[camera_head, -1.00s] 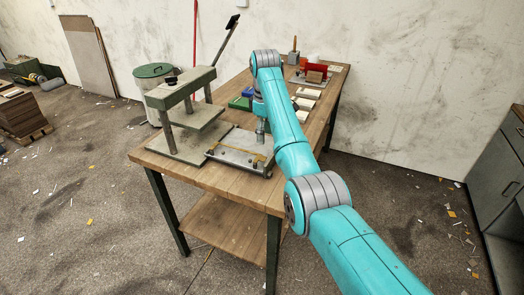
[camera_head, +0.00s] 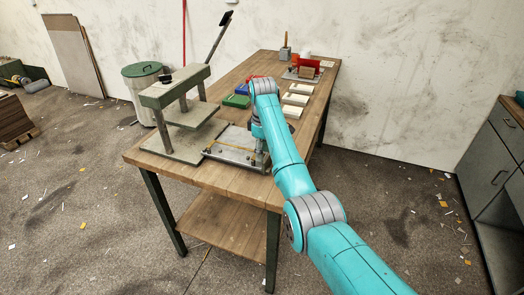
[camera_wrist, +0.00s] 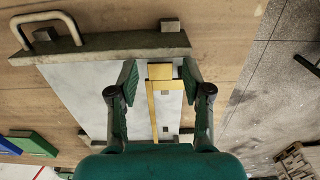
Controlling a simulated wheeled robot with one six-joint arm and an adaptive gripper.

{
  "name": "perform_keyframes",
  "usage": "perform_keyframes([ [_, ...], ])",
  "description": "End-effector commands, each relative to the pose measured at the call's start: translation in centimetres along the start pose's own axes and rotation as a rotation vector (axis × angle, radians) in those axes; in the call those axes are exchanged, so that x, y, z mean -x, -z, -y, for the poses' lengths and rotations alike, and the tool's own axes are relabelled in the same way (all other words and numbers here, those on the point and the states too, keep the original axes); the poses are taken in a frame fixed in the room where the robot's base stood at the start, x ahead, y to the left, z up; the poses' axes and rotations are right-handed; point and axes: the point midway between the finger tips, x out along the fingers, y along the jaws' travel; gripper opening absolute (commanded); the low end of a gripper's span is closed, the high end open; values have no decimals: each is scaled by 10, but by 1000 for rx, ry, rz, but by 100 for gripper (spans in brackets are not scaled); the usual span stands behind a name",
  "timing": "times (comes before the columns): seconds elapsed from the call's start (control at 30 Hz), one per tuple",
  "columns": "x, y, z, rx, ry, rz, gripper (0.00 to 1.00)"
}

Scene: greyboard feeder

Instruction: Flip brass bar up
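The brass bar (camera_head: 236,147) is a thin yellow strip along the grey metal plate fixture (camera_head: 222,157) on the wooden table. In the wrist view the brass bar (camera_wrist: 152,112) runs lengthwise over the pale plate (camera_wrist: 85,95), with a wider brass part (camera_wrist: 160,72) at its far end. My gripper (camera_wrist: 159,72) is open, with one finger on each side of that wider part and gaps showing on both sides. In the head view my gripper (camera_head: 261,160) is low at the plate's right end. The arm hides part of that end; contact cannot be told.
A grey-green press (camera_head: 178,90) with a raised lever stands left of the plate. Green and blue trays (camera_head: 238,100) lie behind it, and pale blocks (camera_head: 297,98) lie to the right. A dark rail with a handle (camera_wrist: 45,25) crosses the plate's end. The table's front edge is close.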

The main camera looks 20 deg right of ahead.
Motion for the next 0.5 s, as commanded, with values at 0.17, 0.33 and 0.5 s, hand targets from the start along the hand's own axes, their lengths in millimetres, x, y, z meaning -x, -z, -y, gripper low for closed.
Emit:
perform_keyframes([
  [0.17,0,0,0,0,0,0,0],
  [0.33,0,0,0,0,-2,0,0],
  [0.5,0,1,1,2,-26,-1,0],
])
